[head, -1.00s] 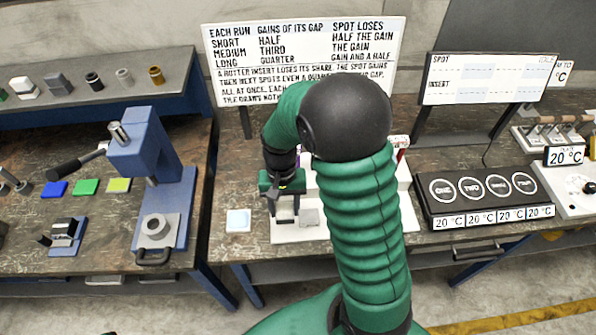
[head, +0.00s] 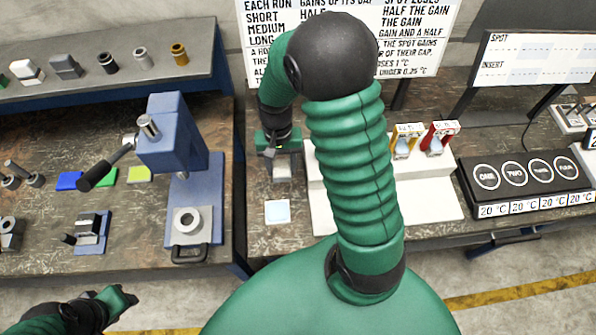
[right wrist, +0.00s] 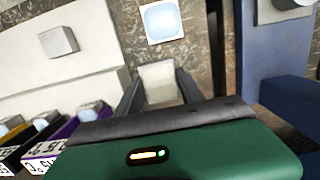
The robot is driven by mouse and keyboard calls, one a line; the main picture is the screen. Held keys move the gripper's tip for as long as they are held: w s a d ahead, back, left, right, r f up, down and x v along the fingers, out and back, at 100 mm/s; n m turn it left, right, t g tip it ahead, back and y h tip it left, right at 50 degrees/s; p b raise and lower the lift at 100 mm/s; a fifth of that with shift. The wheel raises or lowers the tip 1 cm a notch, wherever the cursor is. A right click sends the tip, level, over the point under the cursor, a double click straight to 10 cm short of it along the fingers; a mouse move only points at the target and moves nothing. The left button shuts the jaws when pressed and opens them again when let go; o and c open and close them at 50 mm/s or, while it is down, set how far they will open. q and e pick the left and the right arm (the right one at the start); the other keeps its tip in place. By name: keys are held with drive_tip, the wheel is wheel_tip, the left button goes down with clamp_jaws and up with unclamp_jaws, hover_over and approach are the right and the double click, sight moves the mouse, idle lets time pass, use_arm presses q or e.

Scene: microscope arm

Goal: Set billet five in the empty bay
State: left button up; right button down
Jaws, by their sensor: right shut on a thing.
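My right gripper (head: 282,170) is shut on a pale grey block (right wrist: 160,84), which shows between its fingers in the right wrist view. I see no number on the block. It is over the bench, left of the white stand (head: 432,203) and behind a light blue square pad (head: 277,212). The pad also shows just beyond the block in the right wrist view (right wrist: 161,20). Coloured holders with pale blocks (right wrist: 48,120) stand at lower left there. My arm hides much of the stand, and I cannot make out an empty bay. My left gripper (head: 118,302) is at lower left, its jaws unclear.
A blue press (head: 172,145) with a lever stands left of my right gripper. A grey block (right wrist: 58,40) sits on the white stand. A black panel with numbered discs (head: 525,178) lies at right. A sign board (head: 425,45) stands behind.

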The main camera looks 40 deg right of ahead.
sight(282, 186)
drive_tip(key=f, duration=0.7)
drive_tip(key=shift+w+f, duration=0.3)
drive_tip(key=shift+w, duration=0.05)
drive_tip(key=shift+s+d+f, duration=0.15)
drive_tip(key=shift+d+f, duration=0.05)
drive_tip(key=shift+f, duration=0.05)
drive_tip(key=shift+a, duration=0.1)
drive_tip(key=c, duration=0.7)
unclamp_jaws()
drive_tip(key=shift+a, duration=0.25)
